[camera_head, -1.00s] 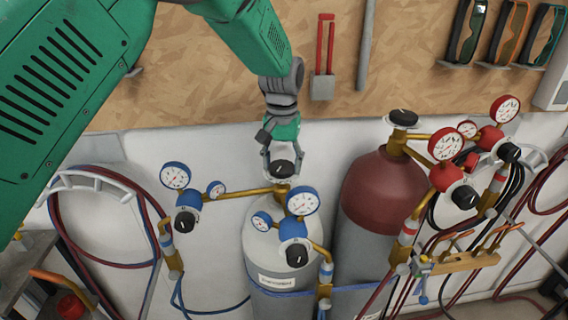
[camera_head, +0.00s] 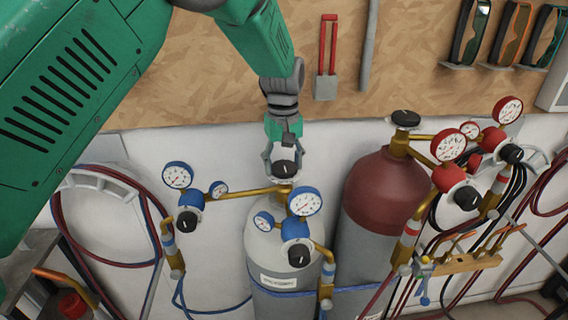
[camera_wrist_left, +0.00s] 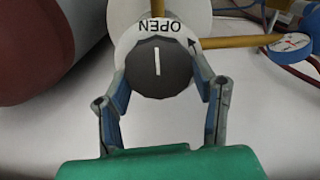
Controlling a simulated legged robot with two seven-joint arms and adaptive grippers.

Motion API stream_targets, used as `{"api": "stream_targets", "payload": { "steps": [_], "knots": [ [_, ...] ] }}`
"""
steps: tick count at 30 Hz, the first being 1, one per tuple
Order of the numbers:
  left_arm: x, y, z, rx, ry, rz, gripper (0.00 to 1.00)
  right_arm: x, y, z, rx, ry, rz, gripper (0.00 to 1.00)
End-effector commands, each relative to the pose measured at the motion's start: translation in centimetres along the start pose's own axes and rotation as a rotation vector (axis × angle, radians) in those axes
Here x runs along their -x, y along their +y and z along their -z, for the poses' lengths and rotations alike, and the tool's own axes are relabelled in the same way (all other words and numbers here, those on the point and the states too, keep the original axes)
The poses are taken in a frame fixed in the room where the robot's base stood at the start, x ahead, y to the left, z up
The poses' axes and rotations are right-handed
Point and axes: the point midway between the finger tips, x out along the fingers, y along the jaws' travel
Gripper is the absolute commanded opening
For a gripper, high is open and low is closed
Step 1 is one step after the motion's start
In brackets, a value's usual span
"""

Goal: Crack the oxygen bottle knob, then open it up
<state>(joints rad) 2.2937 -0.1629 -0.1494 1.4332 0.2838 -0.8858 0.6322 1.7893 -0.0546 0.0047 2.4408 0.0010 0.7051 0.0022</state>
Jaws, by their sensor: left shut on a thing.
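The oxygen bottle (camera_head: 258,250) is the white and grey cylinder with blue-rimmed gauges at the middle of the head view. Its black knob (camera_head: 285,169) sits on top. My left gripper (camera_head: 284,160) reaches down from above and is shut on the knob, with one finger on each side. In the left wrist view the knob (camera_wrist_left: 158,67) is between the fingertips, its white line nearly upright in the picture. A white plate (camera_wrist_left: 181,30) behind it reads OPEN, upside down, with a curved arrow. My right gripper is not in view.
A dark red bottle (camera_head: 388,190) with red gauges and its own black knob stands close on the right. Blue gauges (camera_head: 305,202) and brass pipes surround the oxygen bottle's top. Hoses (camera_head: 110,265) hang at left. Tools and goggles hang on the wooden board (camera_head: 220,85).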

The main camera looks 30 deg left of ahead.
Motion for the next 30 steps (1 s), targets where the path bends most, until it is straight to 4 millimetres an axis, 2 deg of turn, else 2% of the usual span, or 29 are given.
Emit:
{"api": "stream_targets", "payload": {
  "steps": [11, 12, 14, 24, 26, 30],
  "knots": [
    [0.1, 0.2, 0.0, 0.004, 0.001, -0.004, 0.23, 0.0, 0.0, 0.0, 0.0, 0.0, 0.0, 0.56],
    [0.1, 0.2, 0.0, 0.004, 0.001, -0.004, 0.55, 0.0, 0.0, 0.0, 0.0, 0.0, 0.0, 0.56],
    [0.1, 0.2, 0.0, 0.004, 0.001, -0.003, 0.73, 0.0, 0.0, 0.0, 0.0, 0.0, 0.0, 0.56],
    [0.2, 0.1, 0.0, 0.003, 0.0, -0.001, 0.73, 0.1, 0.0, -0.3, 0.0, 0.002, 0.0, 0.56],
    [0.6, 0.1, 0.1, 0.003, 0.001, -0.002, 0.73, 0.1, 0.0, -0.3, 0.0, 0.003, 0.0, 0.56],
    [2.8, 0.2, 0.1, 0.003, 0.003, -0.005, 0.73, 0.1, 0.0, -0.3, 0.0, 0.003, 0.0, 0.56]
  ]
}}
